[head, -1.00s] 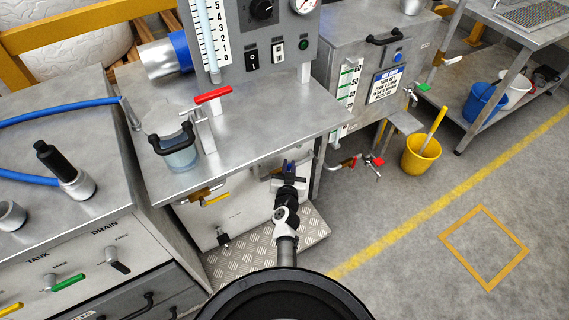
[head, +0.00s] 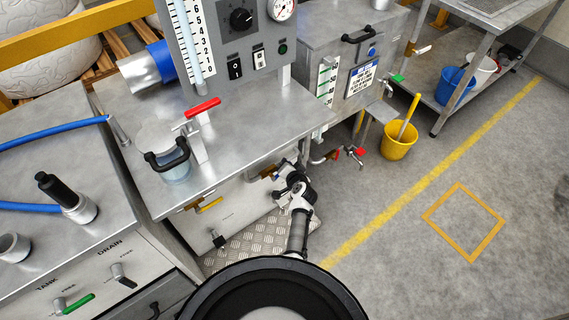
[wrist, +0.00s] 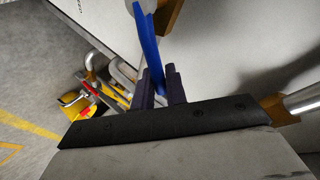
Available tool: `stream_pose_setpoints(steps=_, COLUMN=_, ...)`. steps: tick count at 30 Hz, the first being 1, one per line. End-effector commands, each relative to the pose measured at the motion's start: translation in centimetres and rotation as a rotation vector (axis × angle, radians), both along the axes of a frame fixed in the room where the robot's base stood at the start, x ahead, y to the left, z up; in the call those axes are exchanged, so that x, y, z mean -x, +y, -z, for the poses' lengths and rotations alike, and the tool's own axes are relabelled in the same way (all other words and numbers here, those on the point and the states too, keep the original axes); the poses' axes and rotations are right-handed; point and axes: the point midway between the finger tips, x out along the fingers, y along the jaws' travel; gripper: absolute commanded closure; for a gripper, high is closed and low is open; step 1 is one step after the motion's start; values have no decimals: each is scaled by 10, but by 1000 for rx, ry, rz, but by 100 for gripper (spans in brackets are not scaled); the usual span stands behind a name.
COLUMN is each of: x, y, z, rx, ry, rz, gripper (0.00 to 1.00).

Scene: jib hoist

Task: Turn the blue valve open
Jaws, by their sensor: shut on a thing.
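The blue valve handle (wrist: 148,42) shows in the wrist view as a flat blue lever running from the top down to my gripper (wrist: 161,82). The dark fingers are shut on its lower end. A brass valve body (wrist: 168,14) sits beside the lever's upper end, against a pale panel. In the head view my gripper reaches the front of the machine below the steel tabletop, near a brass fitting (head: 268,171). My wrist hides the blue handle there.
A red lever (head: 203,107) stands on the tabletop (head: 245,125). Red-handled taps (head: 355,153) and a yellow bucket (head: 398,140) are to the right. The floor at right is clear.

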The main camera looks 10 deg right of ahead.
Motion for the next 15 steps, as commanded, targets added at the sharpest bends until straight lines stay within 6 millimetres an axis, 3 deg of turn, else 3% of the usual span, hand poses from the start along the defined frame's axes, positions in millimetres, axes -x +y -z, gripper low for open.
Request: stream_pose_setpoints(steps=15, x=-9, y=-12, z=31, rx=-392, ry=221, rz=0, gripper=100)
